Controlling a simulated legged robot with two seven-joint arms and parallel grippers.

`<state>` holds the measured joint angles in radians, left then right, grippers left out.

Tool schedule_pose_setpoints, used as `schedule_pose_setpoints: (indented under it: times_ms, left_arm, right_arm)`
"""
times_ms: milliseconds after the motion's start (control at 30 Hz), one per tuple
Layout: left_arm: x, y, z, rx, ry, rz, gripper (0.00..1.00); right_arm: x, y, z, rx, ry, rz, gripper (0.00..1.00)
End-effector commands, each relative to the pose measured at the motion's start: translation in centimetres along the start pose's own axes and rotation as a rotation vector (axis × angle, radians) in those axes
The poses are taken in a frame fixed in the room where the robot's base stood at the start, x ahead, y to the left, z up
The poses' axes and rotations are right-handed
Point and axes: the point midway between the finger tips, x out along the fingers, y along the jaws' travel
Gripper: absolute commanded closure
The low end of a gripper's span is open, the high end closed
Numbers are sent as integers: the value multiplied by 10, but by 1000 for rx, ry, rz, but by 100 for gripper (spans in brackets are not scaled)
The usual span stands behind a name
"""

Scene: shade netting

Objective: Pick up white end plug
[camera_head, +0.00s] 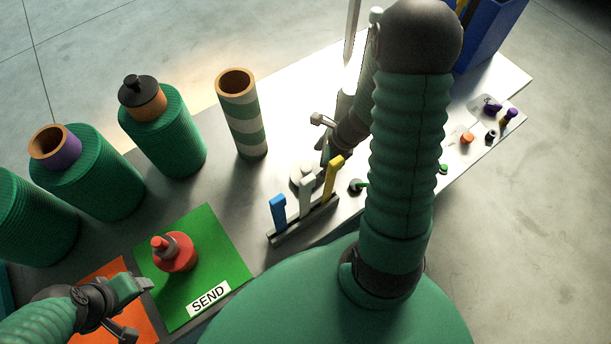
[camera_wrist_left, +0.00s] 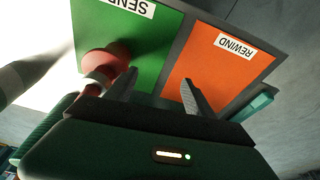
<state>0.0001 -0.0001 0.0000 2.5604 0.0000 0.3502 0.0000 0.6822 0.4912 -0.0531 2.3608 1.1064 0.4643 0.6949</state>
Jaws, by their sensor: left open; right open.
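A pale round piece (camera_head: 301,175), which looks like the white end plug, sits on the table behind the colored upright pieces and is partly hidden by them. My right gripper (camera_head: 319,137) is open and empty above and just right of it, apart from it as far as I can tell. My left gripper (camera_head: 140,309) is open and empty over the orange pad at the lower left. In the left wrist view its two fingers (camera_wrist_left: 159,78) are spread, with nothing between them.
A red piece with a grey ring (camera_head: 175,252) stands on the green SEND pad (camera_head: 222,262). A rack (camera_head: 290,232) holds blue, white and yellow uprights. A striped tube (camera_head: 243,115) and several green rolls (camera_head: 165,143) line the back. A blue bin (camera_head: 490,35) stands upper right.

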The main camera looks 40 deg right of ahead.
Motion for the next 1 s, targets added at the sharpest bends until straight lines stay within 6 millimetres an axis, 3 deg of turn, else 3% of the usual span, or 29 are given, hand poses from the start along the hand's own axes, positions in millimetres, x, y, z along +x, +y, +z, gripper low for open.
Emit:
schedule_pose_setpoints:
  times_ms: [367,633,1000]
  left_arm:
    - [24,0,5,0,0,0,38]
    - [23,0,5,0,1,0,38]
    - [23,0,5,0,1,0,38]
  right_arm:
    - [57,-2,3,0,0,0,0]
    - [59,-3,3,-2,0,-1,0]
    - [60,-3,3,-2,0,-1,48]
